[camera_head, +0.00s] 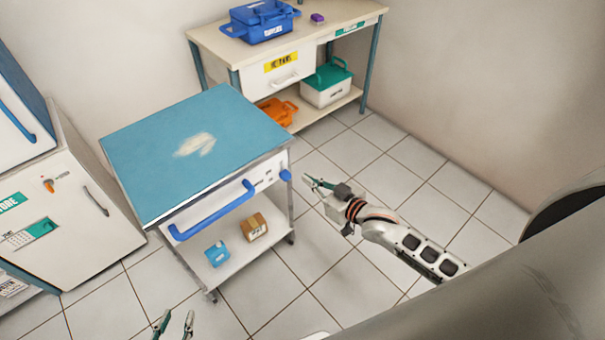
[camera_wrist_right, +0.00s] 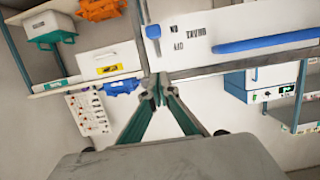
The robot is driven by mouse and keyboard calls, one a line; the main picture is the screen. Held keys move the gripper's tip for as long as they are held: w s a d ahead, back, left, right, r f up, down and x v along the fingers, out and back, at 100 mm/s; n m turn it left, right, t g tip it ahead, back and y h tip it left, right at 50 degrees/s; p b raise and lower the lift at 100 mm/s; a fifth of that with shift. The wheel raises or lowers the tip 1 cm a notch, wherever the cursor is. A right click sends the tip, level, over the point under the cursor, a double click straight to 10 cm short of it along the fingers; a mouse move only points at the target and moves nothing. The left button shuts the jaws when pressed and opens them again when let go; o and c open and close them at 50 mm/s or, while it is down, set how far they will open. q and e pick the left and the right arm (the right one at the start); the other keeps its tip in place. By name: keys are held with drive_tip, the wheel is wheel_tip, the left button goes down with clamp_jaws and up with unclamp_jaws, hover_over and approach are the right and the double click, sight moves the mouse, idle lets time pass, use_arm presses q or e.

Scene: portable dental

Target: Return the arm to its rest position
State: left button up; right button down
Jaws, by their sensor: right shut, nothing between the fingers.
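My right arm (camera_head: 408,243) reaches in from the right in the head view, stretched over the tiled floor. Its gripper (camera_head: 318,184) is just right of the cart's front corner, apart from the blue drawer handle. In the right wrist view the teal fingers of this gripper (camera_wrist_right: 161,88) meet at their tips with nothing between them. My left gripper (camera_head: 176,320) shows only as two teal fingertips at the bottom edge of the head view. They stand apart, with nothing seen between them. The rest of the left arm is out of frame.
A wheeled cart (camera_head: 150,165) with a blue top, shut drawer and blue handle (camera_head: 213,212) stands left of my right gripper. Its lower shelf holds a blue box (camera_head: 217,254) and a brown box (camera_head: 254,227). A workbench (camera_head: 345,12) stands behind. Floor right of the cart is clear.

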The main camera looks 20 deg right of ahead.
drive_tip(key=shift+s+r, duration=0.1)
drive_tip(key=shift+s, duration=0.05)
idle(0.4)
drive_tip(key=s+a+f+g+h, duration=0.1)
drive_tip(key=s+f, duration=0.3)
drive_tip(key=s, duration=0.7)
drive_tip(key=s+a+f+g+h, duration=0.1)
drive_tip(key=s+f, duration=0.4)
drive_tip(key=s, duration=0.6)
drive_tip(key=shift+s+a+g, duration=0.2)
drive_tip(key=shift+a+g, duration=0.35)
drive_tip(key=shift+g, duration=0.15)
